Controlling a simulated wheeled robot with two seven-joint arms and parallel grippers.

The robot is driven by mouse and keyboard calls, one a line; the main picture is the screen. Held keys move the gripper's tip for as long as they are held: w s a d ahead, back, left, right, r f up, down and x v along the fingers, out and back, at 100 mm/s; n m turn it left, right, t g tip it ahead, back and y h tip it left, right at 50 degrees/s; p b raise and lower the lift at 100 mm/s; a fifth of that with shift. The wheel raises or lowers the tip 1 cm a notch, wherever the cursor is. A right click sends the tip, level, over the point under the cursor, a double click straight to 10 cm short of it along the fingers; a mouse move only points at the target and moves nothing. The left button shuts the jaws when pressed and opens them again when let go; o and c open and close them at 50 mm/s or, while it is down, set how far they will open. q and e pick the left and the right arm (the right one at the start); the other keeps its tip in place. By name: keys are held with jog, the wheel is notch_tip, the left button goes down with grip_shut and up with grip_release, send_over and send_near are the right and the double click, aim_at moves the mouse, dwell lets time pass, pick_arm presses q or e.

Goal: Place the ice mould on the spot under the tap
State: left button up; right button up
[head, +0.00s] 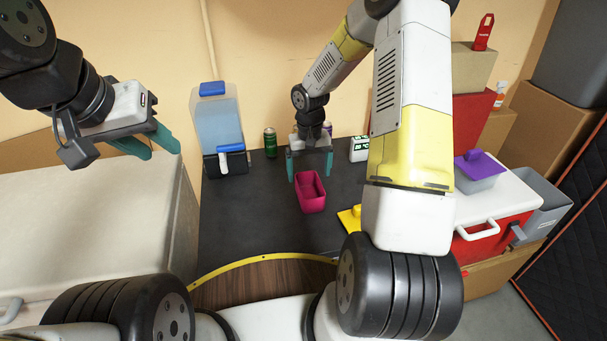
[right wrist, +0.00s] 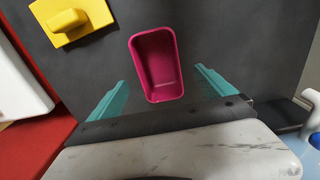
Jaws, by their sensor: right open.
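The ice mould (head: 311,196) is a pink, open-topped, empty rectangular tub on the dark table. It also shows in the right wrist view (right wrist: 156,65), ahead of and partly between the fingers. My right gripper (head: 309,168) is open and empty, with its teal fingers behind the mould in the head view; I see no contact. My left gripper (head: 152,146) is raised at the upper left and appears open and empty.
A green can (head: 270,142) stands right of the dispenser. A small white clock (head: 359,149) is at the back right. A yellow object (right wrist: 72,20) lies near the mould. A red cooler (head: 489,225) stands at right. The dark table (head: 242,215) is clear left of the mould.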

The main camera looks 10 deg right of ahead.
aim_at(310, 191)
notch_tip(310, 191, down, 9)
jog(key=shift+s+d+r, duration=0.1)
jog(key=shift+s, duration=0.05)
dwell(0.4)
jog(key=shift+c, duration=0.4)
jog(key=c, duration=1.6)
jog(key=shift+r, duration=0.1)
jog(key=shift+r, duration=0.1)
